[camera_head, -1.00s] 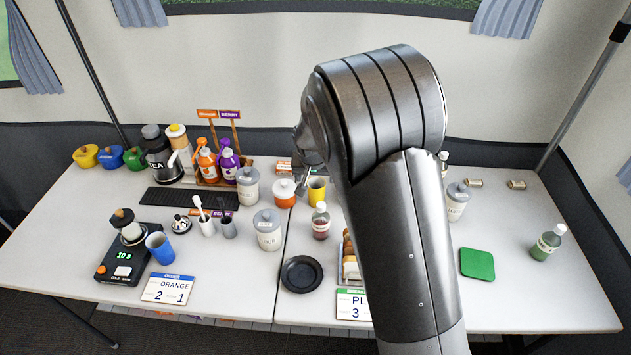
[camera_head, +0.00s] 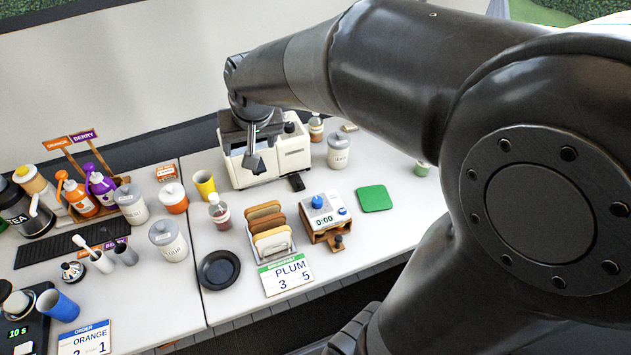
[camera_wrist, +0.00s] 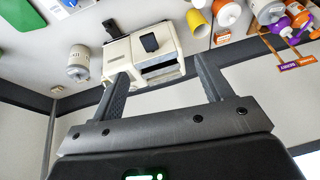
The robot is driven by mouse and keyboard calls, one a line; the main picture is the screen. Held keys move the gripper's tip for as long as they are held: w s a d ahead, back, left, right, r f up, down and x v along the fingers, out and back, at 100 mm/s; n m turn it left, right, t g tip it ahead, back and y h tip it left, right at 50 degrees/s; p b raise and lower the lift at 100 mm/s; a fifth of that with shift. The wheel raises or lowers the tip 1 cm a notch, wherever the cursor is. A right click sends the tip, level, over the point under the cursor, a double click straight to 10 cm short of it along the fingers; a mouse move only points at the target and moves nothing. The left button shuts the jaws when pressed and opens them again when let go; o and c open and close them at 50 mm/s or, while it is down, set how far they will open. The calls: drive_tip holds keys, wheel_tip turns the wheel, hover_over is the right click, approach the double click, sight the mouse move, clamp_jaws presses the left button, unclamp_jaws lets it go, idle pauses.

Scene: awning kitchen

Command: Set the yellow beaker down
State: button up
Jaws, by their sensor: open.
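The yellow beaker (camera_head: 204,183) stands upright on the white table, between the orange jar with a white lid and the white machine. It also shows in the wrist view (camera_wrist: 198,22), near the top. My gripper (camera_head: 254,160) is open and apart from the beaker, to its right in the head view, in front of the white machine. In the wrist view my gripper (camera_wrist: 163,78) has its two fingers spread wide, with nothing held between them. The machine shows beyond them.
The white machine (camera_head: 292,150) stands close by my gripper. The orange jar (camera_head: 174,198) and a small red-brown bottle (camera_head: 219,211) stand near the beaker. A bread rack (camera_head: 270,235), black plate (camera_head: 220,269) and green mat (camera_head: 374,198) lie nearer. Bare table shows around the mat.

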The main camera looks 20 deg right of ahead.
drive_tip(key=s+d+r, duration=0.2)
drive_tip(key=s+d, duration=0.1)
drive_tip(key=s, duration=0.6)
drive_tip(key=s+d+r+h, duration=0.1)
drive_tip(key=s+d+r, duration=0.1)
drive_tip(key=s, duration=0.7)
drive_tip(key=shift+s+d+t, duration=0.3)
drive_tip(key=shift+d+t, duration=0.1)
drive_tip(key=shift+d, duration=0.5)
drive_tip(key=shift+o, duration=0.3)
